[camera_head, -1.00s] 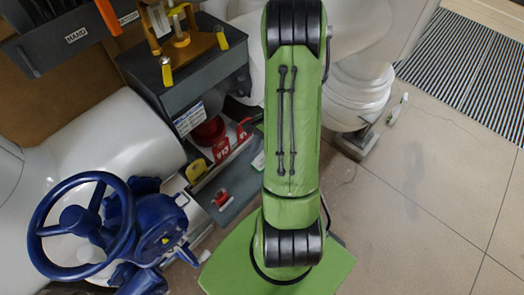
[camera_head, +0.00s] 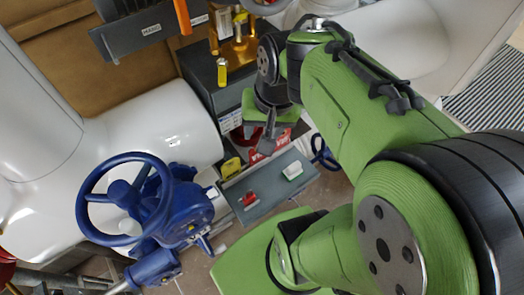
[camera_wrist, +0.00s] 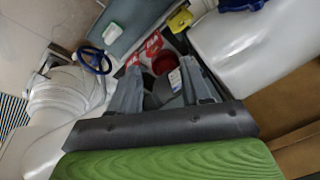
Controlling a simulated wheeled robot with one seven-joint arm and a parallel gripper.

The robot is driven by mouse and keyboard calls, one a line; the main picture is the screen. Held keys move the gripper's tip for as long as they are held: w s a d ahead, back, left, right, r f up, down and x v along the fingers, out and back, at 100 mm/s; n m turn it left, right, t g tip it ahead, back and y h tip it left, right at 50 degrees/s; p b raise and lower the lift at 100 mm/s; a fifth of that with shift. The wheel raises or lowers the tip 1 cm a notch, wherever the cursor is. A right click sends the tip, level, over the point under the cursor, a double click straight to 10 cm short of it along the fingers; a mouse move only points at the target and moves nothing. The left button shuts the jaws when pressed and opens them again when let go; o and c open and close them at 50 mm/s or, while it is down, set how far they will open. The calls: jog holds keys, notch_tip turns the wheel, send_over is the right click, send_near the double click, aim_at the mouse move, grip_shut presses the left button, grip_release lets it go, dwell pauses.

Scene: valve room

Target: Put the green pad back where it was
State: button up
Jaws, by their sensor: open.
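A small white block with a green side (camera_head: 293,170) lies on the grey tray (camera_head: 262,205), towards its right end. It may be the green pad; no other loose green pad is plain to see. It also shows near the top of the wrist view (camera_wrist: 115,33). My gripper (camera_head: 268,138) hangs above and left of the block in the head view, by the red signs, and is partly hidden by my wrist. In the wrist view my gripper (camera_wrist: 160,85) has its two grey fingers apart, with nothing held between them.
Red signs (camera_wrist: 147,48) and a red round container (camera_wrist: 165,62) stand beyond my fingers. A yellow block (camera_head: 231,167) and a small red item (camera_head: 249,199) are near the tray's left side. A blue handwheel valve (camera_head: 125,200) and white pipe (camera_head: 170,125) stand left.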

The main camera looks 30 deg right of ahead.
jog(key=s+a+r+n+t, duration=0.3)
jog(key=s+a+n, duration=0.2)
jog(key=s+n, duration=0.1)
jog(key=shift+s, duration=0.25)
dwell(2.0)
